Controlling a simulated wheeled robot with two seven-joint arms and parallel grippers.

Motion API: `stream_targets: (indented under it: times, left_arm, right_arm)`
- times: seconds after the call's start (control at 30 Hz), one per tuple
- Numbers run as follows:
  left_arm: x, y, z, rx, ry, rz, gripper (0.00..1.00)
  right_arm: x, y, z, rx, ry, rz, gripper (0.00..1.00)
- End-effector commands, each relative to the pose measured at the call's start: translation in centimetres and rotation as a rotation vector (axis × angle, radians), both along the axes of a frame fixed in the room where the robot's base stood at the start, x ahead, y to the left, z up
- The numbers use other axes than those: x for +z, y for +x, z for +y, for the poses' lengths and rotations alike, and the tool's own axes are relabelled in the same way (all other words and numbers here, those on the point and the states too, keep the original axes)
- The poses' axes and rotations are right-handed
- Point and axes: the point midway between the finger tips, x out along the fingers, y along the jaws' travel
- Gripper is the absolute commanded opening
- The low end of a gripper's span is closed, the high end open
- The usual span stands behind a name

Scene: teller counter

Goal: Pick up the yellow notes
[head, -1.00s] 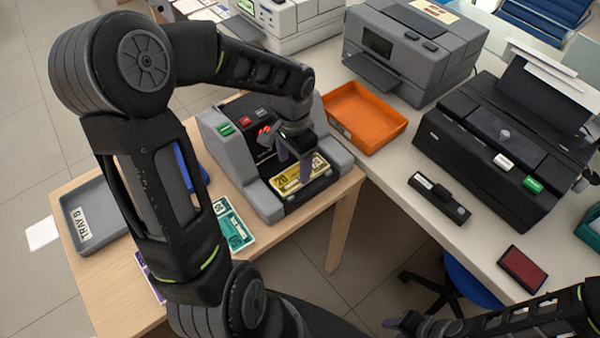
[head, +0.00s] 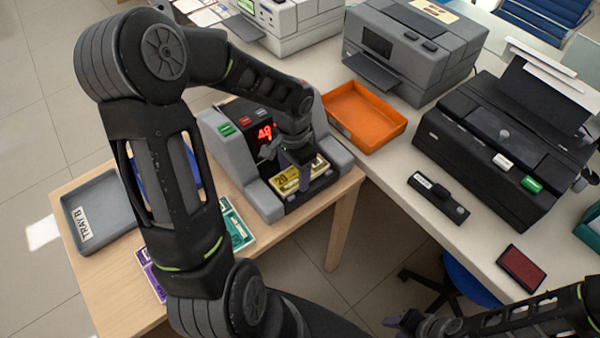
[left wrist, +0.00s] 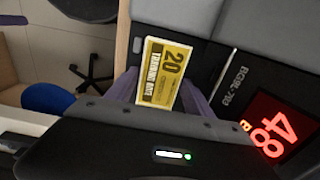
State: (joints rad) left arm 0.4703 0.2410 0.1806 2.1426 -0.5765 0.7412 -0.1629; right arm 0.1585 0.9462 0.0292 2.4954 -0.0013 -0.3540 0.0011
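The yellow notes (head: 287,181), marked 20, lie in the front tray of the grey and black note counter (head: 262,200). They also show in the left wrist view (left wrist: 163,75), between the two purple-grey fingers. My left gripper (head: 296,177) is over the notes with its fingers apart, one on each side of them; I cannot tell whether they touch. The counter's red display (left wrist: 272,125) is lit in the left wrist view. My right gripper (head: 395,322) is at the bottom edge of the head view, partly cut off, and its opening is unclear.
An orange tray (head: 395,138) stands right of the counter. Green notes (head: 238,228) and purple notes (head: 150,275) lie on the wooden table (head: 110,300), near grey tray B (head: 105,240). A black stapler-like device (head: 440,198) and a red pad (head: 521,267) lie on the white counter.

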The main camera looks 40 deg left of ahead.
Motion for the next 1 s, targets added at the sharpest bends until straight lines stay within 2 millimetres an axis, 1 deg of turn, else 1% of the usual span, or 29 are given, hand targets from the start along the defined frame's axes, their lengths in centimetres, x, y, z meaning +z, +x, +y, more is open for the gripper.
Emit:
stream_targets:
  times: [0.03, 0.07, 0.6, 0.63, 0.83, 0.93, 1.0]
  left_arm:
    - [0.0, 0.0, 0.0, 0.000, 0.000, 0.000, 0.56]
    - [0.0, 0.0, 0.0, 0.000, 0.000, 0.000, 0.53]
    - [0.0, 0.0, 0.0, 0.000, 0.000, 0.000, 0.09]
    - [0.0, 0.0, 0.0, 0.000, 0.000, 0.000, 0.07]
    - [0.3, 0.1, 0.0, 0.000, 0.001, -0.001, 0.07]
    - [1.2, 0.1, 0.0, 0.000, 0.002, -0.003, 0.07]
    - [2.1, 0.1, 0.0, 0.000, 0.002, -0.005, 0.07]
  right_arm:
    - [0.0, 0.0, 0.0, 0.000, 0.000, 0.000, 0.36]
    - [0.0, 0.0, 0.0, 0.000, 0.000, 0.000, 0.36]
    - [0.0, 0.0, 0.0, 0.000, 0.000, 0.000, 0.36]
    - [0.0, 0.0, 0.0, 0.000, 0.000, 0.000, 0.36]
    - [0.0, 0.0, 0.0, 0.000, 0.000, 0.000, 0.36]
    - [0.0, 0.0, 0.0, 0.000, 0.000, 0.000, 0.36]
    - [0.0, 0.0, 0.0, 0.000, 0.000, 0.000, 0.36]
